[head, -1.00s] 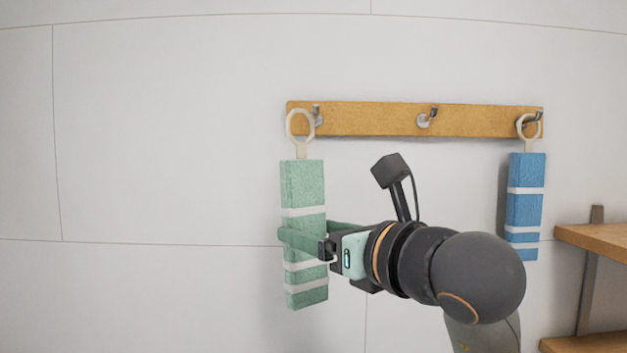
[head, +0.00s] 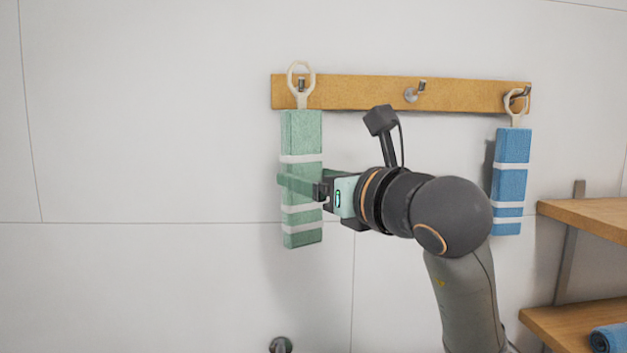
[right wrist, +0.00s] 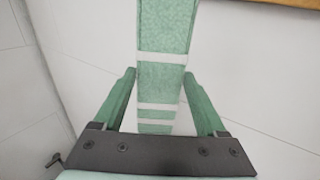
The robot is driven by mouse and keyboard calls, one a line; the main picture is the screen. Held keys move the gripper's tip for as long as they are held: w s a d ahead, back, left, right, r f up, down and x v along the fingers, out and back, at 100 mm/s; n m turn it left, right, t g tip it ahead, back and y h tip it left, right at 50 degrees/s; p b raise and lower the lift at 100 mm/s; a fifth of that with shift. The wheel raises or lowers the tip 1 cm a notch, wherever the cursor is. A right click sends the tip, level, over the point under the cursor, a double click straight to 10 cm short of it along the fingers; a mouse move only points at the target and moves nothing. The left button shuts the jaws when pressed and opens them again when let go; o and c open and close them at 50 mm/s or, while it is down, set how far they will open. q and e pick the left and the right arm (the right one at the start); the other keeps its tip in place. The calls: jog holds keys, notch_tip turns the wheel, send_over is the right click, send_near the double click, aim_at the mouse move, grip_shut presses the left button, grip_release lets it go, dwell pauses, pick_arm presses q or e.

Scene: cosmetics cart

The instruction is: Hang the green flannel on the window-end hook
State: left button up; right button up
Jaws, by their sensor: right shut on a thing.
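The green flannel (head: 302,135), with white bands and a pale ring (head: 301,70) on top, hangs upright below the left end of the wooden hook rail (head: 360,92). The left hook (head: 301,85) shows inside the ring's opening; I cannot tell whether the ring is over it or in front of it. My right gripper (head: 299,183) comes from the right and is shut on the flannel's lower half. In the right wrist view the flannel (right wrist: 160,80) stands between the two green fingers. No window shows. My left gripper is not in view.
The middle hook (head: 412,93) is empty. A blue flannel (head: 512,165) hangs by its ring at the right hook (head: 522,92). Wooden shelves (head: 585,215) stand at the lower right, with a rolled blue cloth (head: 608,338). The wall left of the rail is bare.

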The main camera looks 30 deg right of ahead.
jog(key=shift+w+d+f, duration=0.1)
jog(key=shift+w+d, duration=0.3)
jog(key=shift+w, duration=0.35)
jog(key=shift+w+d+f, duration=0.1)
jog(key=shift+w+d, duration=0.25)
jog(key=shift+w, duration=0.45)
jog(key=shift+w+d+f, duration=0.1)
jog(key=shift+w+d, duration=0.3)
jog(key=shift+w, duration=0.35)
jog(key=shift+w+d+f+b, duration=0.25)
jog(key=shift+w+f+b, duration=0.3)
jog(key=shift+f+b, duration=0.3)
jog(key=o, duration=1.3)
jog(key=shift+s, duration=0.1)
jog(key=s+b, duration=0.2)
jog(key=s, duration=1)
jog(key=shift+s+d, duration=0.15)
jog(key=shift+d, duration=0.3)
